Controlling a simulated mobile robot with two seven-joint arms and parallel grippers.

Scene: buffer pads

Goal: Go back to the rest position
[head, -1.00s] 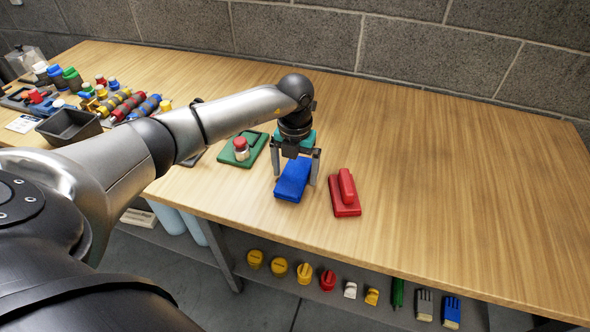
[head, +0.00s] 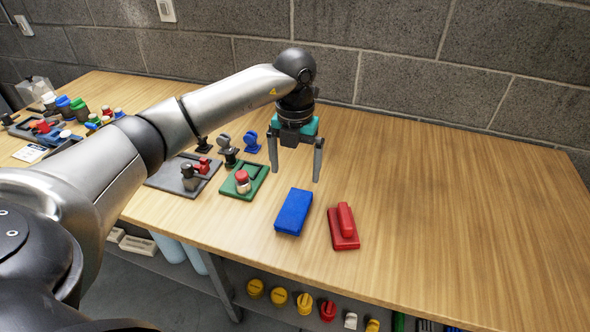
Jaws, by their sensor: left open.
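My left gripper (head: 295,177) is open and empty, fingers pointing down. It is raised above the bench, above and behind the blue pad (head: 293,212) in the picture, and apart from it. The blue pad lies flat on the wooden bench. A red pad with a raised red grip (head: 343,228) lies just to its right. My right gripper is not in view.
On the wooden bench (head: 450,220), a green tray (head: 256,184) holds a red-capped jar (head: 242,181). A dark grey tray (head: 168,177) with small parts is left of it. Stamp-like pieces (head: 251,142) stand behind. The bench's right side is clear; a block wall stands behind.

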